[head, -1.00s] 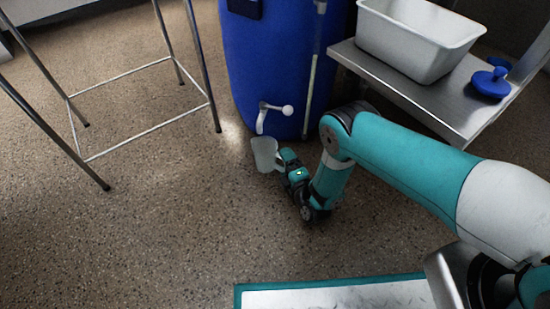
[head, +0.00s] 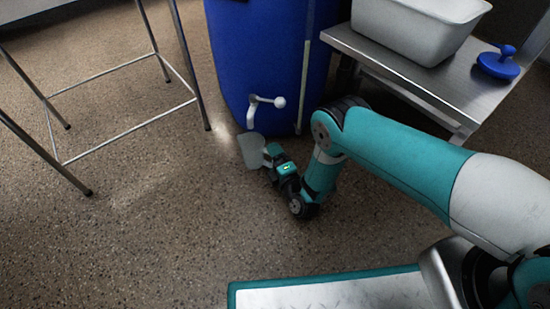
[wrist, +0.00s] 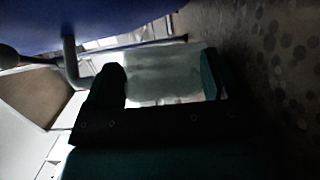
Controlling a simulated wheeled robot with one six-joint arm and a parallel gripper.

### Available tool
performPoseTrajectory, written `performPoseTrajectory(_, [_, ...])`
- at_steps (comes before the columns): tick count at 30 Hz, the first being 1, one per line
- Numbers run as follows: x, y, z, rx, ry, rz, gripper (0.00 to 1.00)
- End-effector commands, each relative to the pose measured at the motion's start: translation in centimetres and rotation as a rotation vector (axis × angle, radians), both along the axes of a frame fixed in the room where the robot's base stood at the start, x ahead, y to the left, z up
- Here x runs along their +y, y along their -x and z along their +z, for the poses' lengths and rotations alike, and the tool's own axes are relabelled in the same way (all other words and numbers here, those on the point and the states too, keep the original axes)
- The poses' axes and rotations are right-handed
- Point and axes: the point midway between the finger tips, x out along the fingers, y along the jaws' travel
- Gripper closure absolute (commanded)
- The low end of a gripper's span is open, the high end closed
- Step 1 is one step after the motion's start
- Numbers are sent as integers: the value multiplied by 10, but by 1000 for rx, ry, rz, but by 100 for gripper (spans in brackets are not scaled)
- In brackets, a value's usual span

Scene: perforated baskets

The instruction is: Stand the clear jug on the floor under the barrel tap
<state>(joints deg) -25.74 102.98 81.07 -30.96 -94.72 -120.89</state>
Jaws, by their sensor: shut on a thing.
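The clear jug (head: 251,150) looks pale and translucent and stands about upright near the floor. My gripper (head: 267,156) is shut on it from the right; in the wrist view the jug (wrist: 165,72) shows between the two dark fingers. The blue barrel (head: 262,60) stands behind it. The barrel's white tap (head: 262,103) has its spout just above the jug's rim in the head view. The tap (wrist: 70,60) also shows beside the jug in the wrist view. I cannot tell whether the jug's base touches the floor.
A metal-legged stand (head: 190,70) is on the left. A steel bench (head: 395,70) on the right holds a white tub (head: 410,32) and a blue knobbed lid (head: 497,65). The speckled floor (head: 150,220) in front is clear.

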Motion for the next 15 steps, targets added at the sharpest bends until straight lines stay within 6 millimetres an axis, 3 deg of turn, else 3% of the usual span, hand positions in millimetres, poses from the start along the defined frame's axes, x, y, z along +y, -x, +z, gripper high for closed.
performPoseTrajectory(1, [0,0,-1,0,0,-1,14])
performPoseTrajectory(2, [-1,0,-1,0,0,-1,8])
performPoseTrajectory(11, [-1,0,4,0,0,-2,8])
performPoseTrajectory(15, [-8,15,7,5,3,-2,8])
